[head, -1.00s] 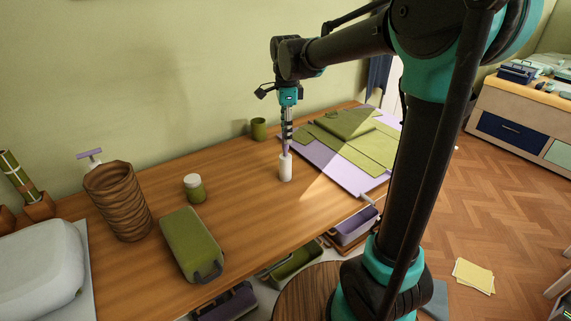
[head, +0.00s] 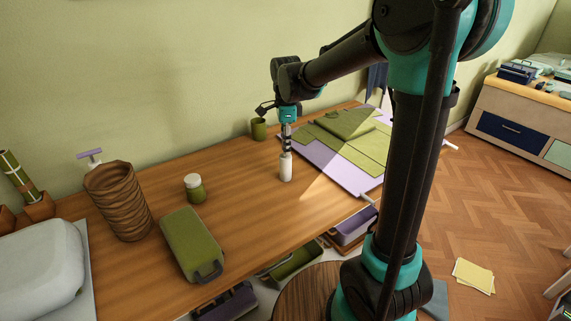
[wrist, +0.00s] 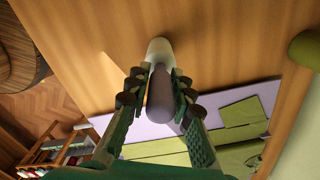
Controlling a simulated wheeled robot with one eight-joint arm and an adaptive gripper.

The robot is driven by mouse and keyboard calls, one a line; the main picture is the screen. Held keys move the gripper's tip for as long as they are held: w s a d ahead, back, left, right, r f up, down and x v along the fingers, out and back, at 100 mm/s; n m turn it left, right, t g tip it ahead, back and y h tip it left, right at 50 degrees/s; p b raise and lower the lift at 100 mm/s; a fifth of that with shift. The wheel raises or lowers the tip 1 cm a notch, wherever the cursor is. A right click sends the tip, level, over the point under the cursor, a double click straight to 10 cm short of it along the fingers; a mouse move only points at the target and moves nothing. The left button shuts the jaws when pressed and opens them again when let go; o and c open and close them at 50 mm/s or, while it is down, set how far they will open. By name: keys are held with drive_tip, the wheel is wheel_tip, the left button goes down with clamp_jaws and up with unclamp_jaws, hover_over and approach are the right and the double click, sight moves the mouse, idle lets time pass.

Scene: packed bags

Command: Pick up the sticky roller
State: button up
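The sticky roller stands upright on the wooden table, with its white roller part (head: 286,170) down and its purple-grey handle up. In the wrist view the handle (wrist: 160,98) points toward the camera, with the white part (wrist: 158,48) beyond it. My gripper (head: 286,148) is directly above the white part, pointing down, and hides most of the handle in the head view. In the wrist view my gripper's fingers (wrist: 158,85) are on either side of the handle. They look open, with a narrow gap; contact is hard to judge.
A lilac and green mat (head: 318,168) lies right of the roller. A green cup (head: 259,129) stands behind. The table around the roller is clear.

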clamp_jaws()
drive_tip(key=shift+r, duration=0.1)
